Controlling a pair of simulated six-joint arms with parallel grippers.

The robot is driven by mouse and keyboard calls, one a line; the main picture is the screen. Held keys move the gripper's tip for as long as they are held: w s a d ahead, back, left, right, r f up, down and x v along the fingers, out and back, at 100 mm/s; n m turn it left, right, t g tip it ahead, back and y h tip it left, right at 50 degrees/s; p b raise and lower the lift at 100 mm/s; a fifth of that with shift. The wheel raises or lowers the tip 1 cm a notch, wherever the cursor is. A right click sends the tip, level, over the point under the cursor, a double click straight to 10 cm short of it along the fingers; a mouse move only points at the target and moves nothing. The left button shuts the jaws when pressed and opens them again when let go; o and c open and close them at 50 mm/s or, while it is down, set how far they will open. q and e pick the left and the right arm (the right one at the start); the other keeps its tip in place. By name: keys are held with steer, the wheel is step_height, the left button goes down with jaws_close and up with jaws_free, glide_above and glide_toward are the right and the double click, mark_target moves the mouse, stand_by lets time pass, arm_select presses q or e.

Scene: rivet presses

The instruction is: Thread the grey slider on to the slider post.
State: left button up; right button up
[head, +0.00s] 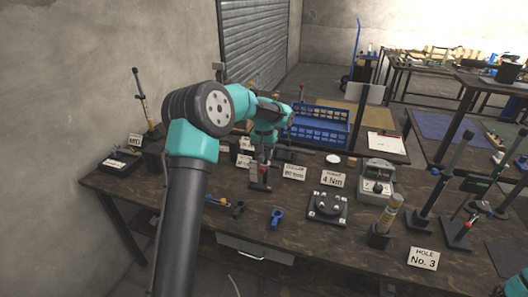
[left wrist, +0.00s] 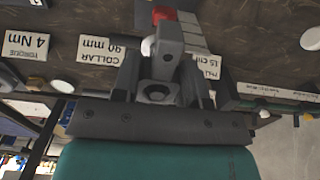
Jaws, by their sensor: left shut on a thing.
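My left gripper (head: 262,157) is over the back-middle of the bench. In the left wrist view its two dark fingers (left wrist: 160,82) are shut on the grey slider (left wrist: 168,50), a grey block with a dark round opening towards the camera. A red part (left wrist: 162,15) shows just beyond the slider. In the head view a red part (head: 262,179) shows below the gripper on a dark base. The gripper hides most of the slider there, and I cannot tell which upright is the slider post or whether the slider touches it. My right gripper is out of view.
A blue crate (head: 318,128) stands behind the gripper. A 4 Nm label (head: 332,179), a dark plate with a handle (head: 327,208) and a meter box (head: 376,182) lie to the right. A blue ring part (head: 277,217) lies in front. Tall posts crowd the right side.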

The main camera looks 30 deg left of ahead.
mark_target(264, 158)
arm_select(q)
steer(key=shift+f, duration=1.65)
steer(key=o, duration=1)
steer(key=shift+a, duration=0.15)
steer(key=shift+r, duration=0.15)
steer(key=shift+r, duration=0.25)
step_height(264, 158, up, 17)
steer(key=shift+d+f, duration=0.15)
steer(key=shift+d, duration=0.15)
steer(key=shift+f, duration=0.1)
stand_by(0.3)
